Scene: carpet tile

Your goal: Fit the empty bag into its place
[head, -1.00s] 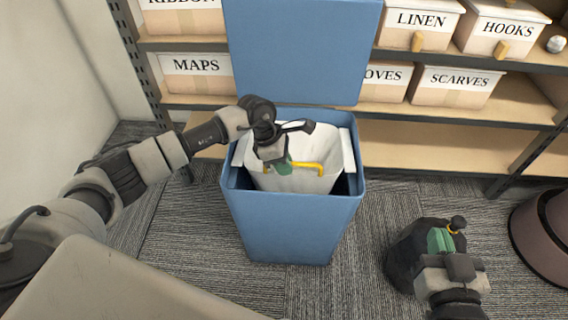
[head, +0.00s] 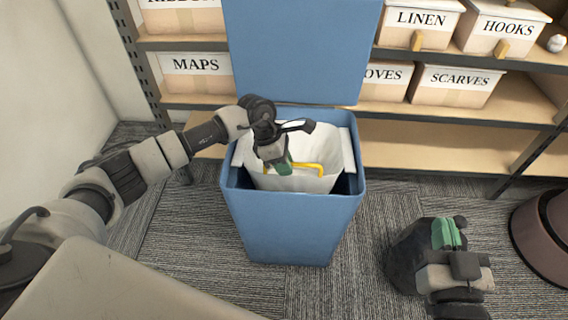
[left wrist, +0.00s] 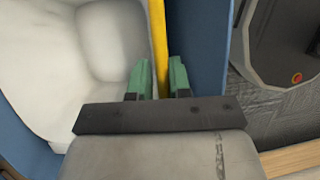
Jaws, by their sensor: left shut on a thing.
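The empty white bag (head: 310,145) hangs open inside the blue bin (head: 292,232), with white flaps over the bin's left and right rims. A yellow strip (head: 312,165) runs along the bag's front edge, inside and apart from the bin's front rim in the head view. My left gripper (head: 284,168) is shut on the bag's edge at this strip. The left wrist view shows the yellow strip (left wrist: 158,40) between its green fingertips, close to the blue bin wall (left wrist: 197,45). My right gripper (head: 447,234) is low at the right, by a dark bag; its finger gap is unclear.
The dark bag (head: 405,255) sits on the carpet, partly hidden by my right gripper. A round brownish container (head: 540,240) stands at far right. The bin's blue lid (head: 300,55) stands upright behind it, before a shelf (head: 430,145) with labelled boxes. Carpet between bin and dark bag is clear.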

